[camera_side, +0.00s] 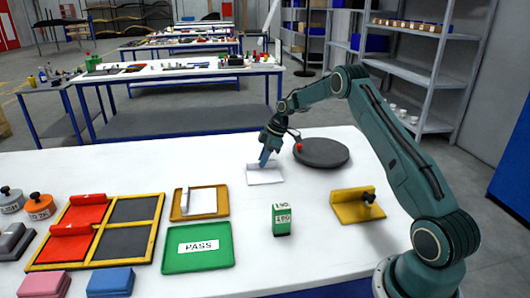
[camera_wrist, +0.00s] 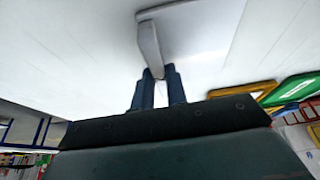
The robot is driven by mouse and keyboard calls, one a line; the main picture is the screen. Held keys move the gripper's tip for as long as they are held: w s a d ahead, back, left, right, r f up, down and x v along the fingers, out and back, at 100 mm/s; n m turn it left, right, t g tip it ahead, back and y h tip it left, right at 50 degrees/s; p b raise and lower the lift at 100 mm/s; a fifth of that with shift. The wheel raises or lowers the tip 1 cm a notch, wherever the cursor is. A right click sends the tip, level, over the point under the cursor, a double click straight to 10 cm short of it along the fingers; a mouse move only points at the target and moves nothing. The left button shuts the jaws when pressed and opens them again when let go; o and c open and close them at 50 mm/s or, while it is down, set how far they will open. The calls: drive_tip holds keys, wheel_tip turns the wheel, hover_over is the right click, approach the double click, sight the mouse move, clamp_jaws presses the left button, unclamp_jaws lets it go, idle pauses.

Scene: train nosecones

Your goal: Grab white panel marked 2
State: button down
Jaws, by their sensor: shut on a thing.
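A white panel (camera_side: 265,175) lies on or just above the white table, left of the round dark grey disc. No number can be read on it. My gripper (camera_side: 265,158) points down at its back edge. In the wrist view, my gripper (camera_wrist: 157,85) has its two blue fingers close together on the end of a thin white upright part (camera_wrist: 150,45) of the panel. Another white panel (camera_side: 203,203) lies in a small yellow-framed tray (camera_side: 222,211), with a grey upright part at its left; its marking cannot be read.
The dark grey disc (camera_side: 322,153) has a red knob near its left edge. A green box (camera_side: 282,220), a yellow angled block (camera_side: 356,206), a green PASS tray (camera_side: 198,262) and a yellow divided tray (camera_side: 155,227) stand nearer the front. The table around the held panel is clear.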

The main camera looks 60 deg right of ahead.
drive_tip(key=shift+r, duration=0.1)
wheel_tip(320, 180, up, 10)
idle(0.8)
idle(0.4)
